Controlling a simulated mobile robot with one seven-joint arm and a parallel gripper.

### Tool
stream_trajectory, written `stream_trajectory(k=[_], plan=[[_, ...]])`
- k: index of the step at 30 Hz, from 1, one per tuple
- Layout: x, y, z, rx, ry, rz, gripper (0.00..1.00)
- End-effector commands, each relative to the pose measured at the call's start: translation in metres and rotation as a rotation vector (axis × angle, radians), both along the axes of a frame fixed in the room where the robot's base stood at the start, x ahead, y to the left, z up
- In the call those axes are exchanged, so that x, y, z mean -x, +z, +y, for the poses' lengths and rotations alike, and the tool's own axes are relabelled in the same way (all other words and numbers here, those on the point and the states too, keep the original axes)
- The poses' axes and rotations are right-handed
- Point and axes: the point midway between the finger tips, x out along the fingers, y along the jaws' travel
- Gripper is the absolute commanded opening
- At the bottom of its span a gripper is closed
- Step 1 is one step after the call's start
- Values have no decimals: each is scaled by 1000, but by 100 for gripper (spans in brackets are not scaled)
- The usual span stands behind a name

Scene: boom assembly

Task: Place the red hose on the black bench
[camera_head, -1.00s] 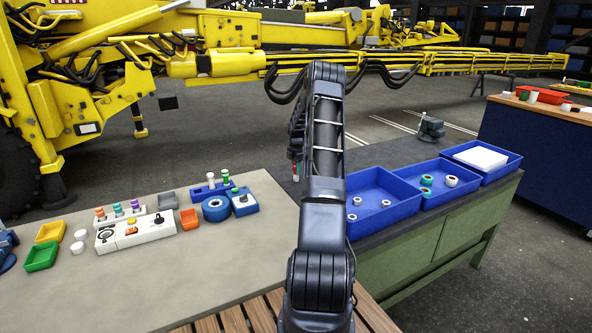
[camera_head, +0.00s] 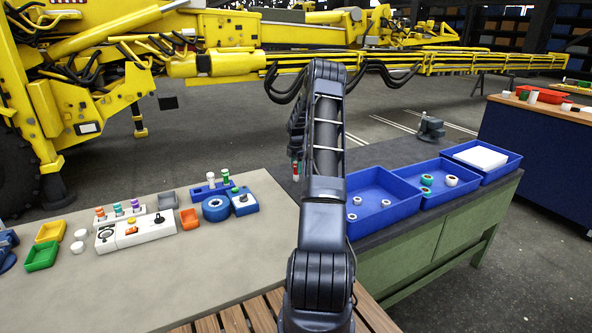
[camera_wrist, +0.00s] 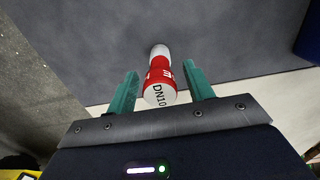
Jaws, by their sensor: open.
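The red hose is a short red and white cylinder marked DN10. In the wrist view the hose (camera_wrist: 160,73) stands between my two teal fingers, its white end towards the camera. A gap shows on each side of it. My gripper (camera_wrist: 160,70) is open around its upper part. Its far end appears to rest on the black bench (camera_wrist: 235,40). In the head view the hose (camera_head: 296,174) is small, just below my fingertips (camera_head: 294,162), over the dark top of the black bench (camera_head: 276,168), left of my arm. My arm hides part of this bench.
Blue trays (camera_head: 380,221) with several rings stand on the bench to the right, and a vise (camera_head: 430,130) is behind them. On the left, a grey table (camera_head: 130,280) bears a blue roll (camera_head: 215,208), an orange bin (camera_head: 189,218) and several small parts.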

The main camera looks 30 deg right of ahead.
Motion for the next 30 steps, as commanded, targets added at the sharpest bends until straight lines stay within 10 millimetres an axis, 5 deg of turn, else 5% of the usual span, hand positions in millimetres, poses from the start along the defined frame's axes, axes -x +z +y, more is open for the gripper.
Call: stream_trajectory(k=[12, 22, 30], plan=[[0, 79, -1, 2, 0, -2, 52], [1, 110, 2, 2, -2, -1, 52], [22, 165, 47, 35, -109, -25, 52]])
